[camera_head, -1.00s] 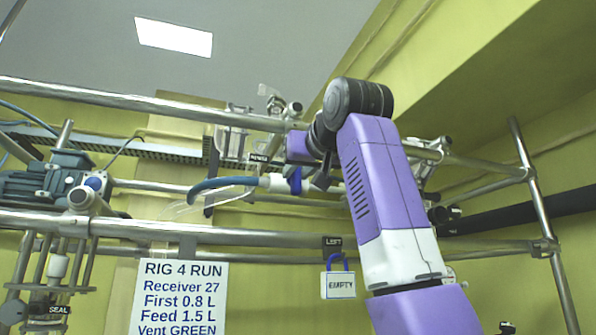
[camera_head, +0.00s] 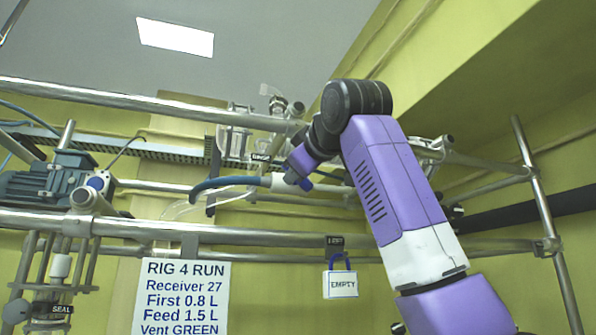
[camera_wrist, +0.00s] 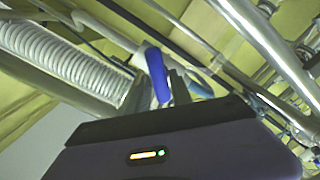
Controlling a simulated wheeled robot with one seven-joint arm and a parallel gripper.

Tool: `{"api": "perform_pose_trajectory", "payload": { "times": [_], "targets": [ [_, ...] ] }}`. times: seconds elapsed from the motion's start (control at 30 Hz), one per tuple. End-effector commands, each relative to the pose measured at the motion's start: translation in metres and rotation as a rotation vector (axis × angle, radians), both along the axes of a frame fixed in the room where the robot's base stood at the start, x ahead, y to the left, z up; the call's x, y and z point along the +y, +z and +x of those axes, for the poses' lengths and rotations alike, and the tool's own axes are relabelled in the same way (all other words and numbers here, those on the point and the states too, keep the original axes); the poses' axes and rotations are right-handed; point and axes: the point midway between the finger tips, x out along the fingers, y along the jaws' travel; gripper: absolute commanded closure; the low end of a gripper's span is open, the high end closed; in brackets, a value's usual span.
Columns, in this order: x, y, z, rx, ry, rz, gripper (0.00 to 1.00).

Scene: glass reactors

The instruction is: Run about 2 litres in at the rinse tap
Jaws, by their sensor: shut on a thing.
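The rinse tap sits on a white pipe fitting (camera_head: 281,181) at the end of a blue hose (camera_head: 225,183), below a small black "RINSE" label (camera_head: 261,157). Its blue lever (camera_head: 305,185) is partly hidden by my gripper (camera_head: 297,174) in the head view. In the wrist view the blue lever (camera_wrist: 157,76) stands between the two grey fingers of my gripper (camera_wrist: 156,86), which are shut on it. A clear glass vessel (camera_head: 234,140) is behind, left of the tap. No liquid level can be read.
Steel rails (camera_head: 150,226) run across in front, below the tap. A sign, "RIG 4 RUN" (camera_head: 181,297), is at lower left. A motor (camera_head: 48,184) stands at far left.

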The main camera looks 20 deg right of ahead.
Motion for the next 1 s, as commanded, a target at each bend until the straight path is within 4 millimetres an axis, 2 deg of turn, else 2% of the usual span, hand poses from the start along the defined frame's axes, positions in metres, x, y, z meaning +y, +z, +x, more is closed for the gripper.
{"api": "perform_pose_trajectory", "payload": {
  "times": [0.3,0.83,0.87,0.93,1.0],
  "targets": [
    [0.0016,0.0000,-0.0007,-0.001,0.001,-0.119,1.00],
    [0.0023,-0.0003,-0.0006,-0.001,0.003,-0.142,1.00],
    [0.0023,-0.0004,-0.0006,-0.001,0.003,-0.141,0.72],
    [0.0022,-0.0004,-0.0006,-0.001,0.003,-0.141,0.58],
    [0.0020,-0.0005,-0.0005,-0.001,0.003,-0.141,0.58]
  ]
}}
